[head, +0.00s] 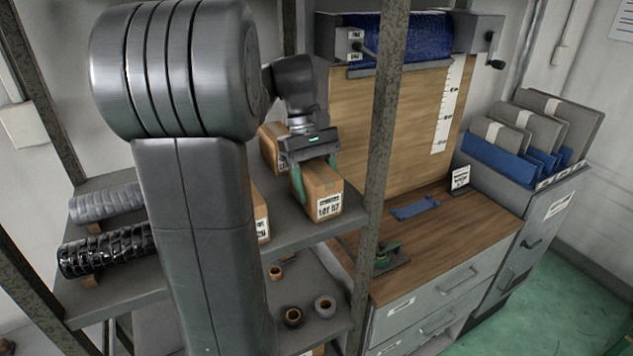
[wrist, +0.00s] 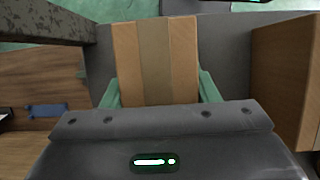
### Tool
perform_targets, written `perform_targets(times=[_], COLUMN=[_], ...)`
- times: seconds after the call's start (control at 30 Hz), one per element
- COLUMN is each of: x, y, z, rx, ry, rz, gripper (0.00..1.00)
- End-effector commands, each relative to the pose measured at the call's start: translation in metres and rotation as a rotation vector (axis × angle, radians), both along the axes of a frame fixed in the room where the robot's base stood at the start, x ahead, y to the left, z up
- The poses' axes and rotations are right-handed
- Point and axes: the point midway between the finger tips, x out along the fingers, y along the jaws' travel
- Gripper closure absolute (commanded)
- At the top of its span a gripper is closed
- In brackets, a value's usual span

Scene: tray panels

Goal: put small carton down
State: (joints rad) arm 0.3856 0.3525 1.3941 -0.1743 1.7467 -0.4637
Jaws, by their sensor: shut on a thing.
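The small carton (head: 322,194) is a brown box with a white printed label on its front face. It is at the right end of the upper shelf (head: 308,234). My gripper (head: 314,178) is above it, with green fingers on either side of the carton. In the wrist view the carton (wrist: 156,62) shows its taped top between the two green fingers (wrist: 158,92), which are shut on it. I cannot tell whether its underside touches the shelf.
Another carton (head: 260,215) stands left of it, partly hidden by my arm; a carton also shows at the right of the wrist view (wrist: 285,80). A shelf post (head: 385,130) stands close on the right. A wooden bench (head: 455,222) is beyond.

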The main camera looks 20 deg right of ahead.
Motion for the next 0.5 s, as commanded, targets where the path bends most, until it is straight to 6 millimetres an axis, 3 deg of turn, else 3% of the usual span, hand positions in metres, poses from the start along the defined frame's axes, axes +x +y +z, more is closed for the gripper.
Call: perform_targets(times=[0.2,0.23,0.3,0.33,0.5], x=[-0.0001,-0.0001,-0.0001,-0.0001,0.0], y=[0.0,0.0,0.0,0.0,-0.0001], z=[-0.003,-0.003,-0.0027,-0.0027,-0.0025], rx=[0.0,0.0,0.0,0.0,0.0], ry=[0.001,0.001,0.0,0.0,0.0], rz=[0.0,0.0,0.0,0.0,0.0], gripper=[0.75,0.42,0.28,0.24,0.24])
